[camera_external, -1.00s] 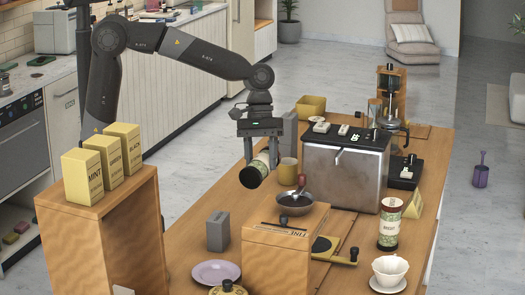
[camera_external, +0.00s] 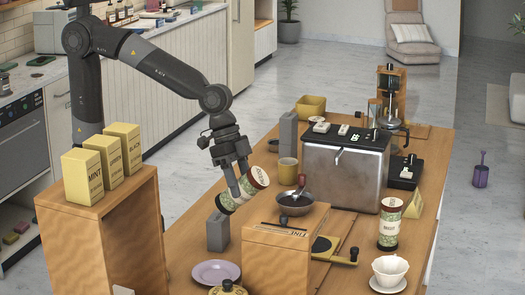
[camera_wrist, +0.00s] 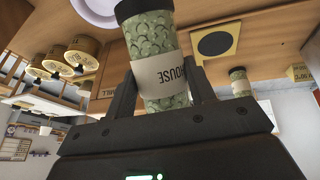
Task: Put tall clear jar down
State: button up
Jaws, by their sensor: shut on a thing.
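My gripper (camera_external: 238,188) is shut on the tall clear jar (camera_external: 228,203) and holds it tilted above the left part of the wooden cart top (camera_external: 190,240). The jar has green contents, a pale label and reddish-brown at its upper right end. In the wrist view the jar (camera_wrist: 165,95) stands between the fingers (camera_wrist: 160,85). Its label reads "HOUSE" and a dark cap shows at one end. A similar jar (camera_external: 389,226) stands upright on the cart at the right.
A grey block (camera_external: 217,232) stands just below the held jar. A wooden box (camera_external: 275,262) and lilac plate (camera_external: 216,272) lie nearer. A tea-box shelf (camera_external: 110,235) is left. Bare wood shows between plate and shelf.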

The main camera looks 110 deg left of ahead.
aim_at(228, 190)
jog(key=m, duration=0.1)
jog(key=d+m+h, duration=0.1)
jog(key=m, duration=0.1)
jog(key=d+m+t+h, duration=0.1)
jog(key=shift+s+d, duration=0.2)
jog(key=shift+d, duration=0.05)
jog(key=d+m+h, duration=0.1)
jog(key=m, duration=0.1)
jog(key=d+m+h, duration=0.2)
jog(key=m, duration=0.1)
jog(key=shift+s+r+h, duration=0.15)
jog(key=shift+s+h, duration=0.05)
jog(key=shift+h, duration=0.1)
jog(key=s+d+m+g+h, duration=0.1)
jog(key=d+m+g+h, duration=0.2)
jog(key=d+m+h, duration=0.25)
jog(key=shift+s+a+f, duration=0.1)
jog(key=shift+a+f, duration=0.05)
jog(key=shift+f, duration=6)
jog(key=o, duration=1.4)
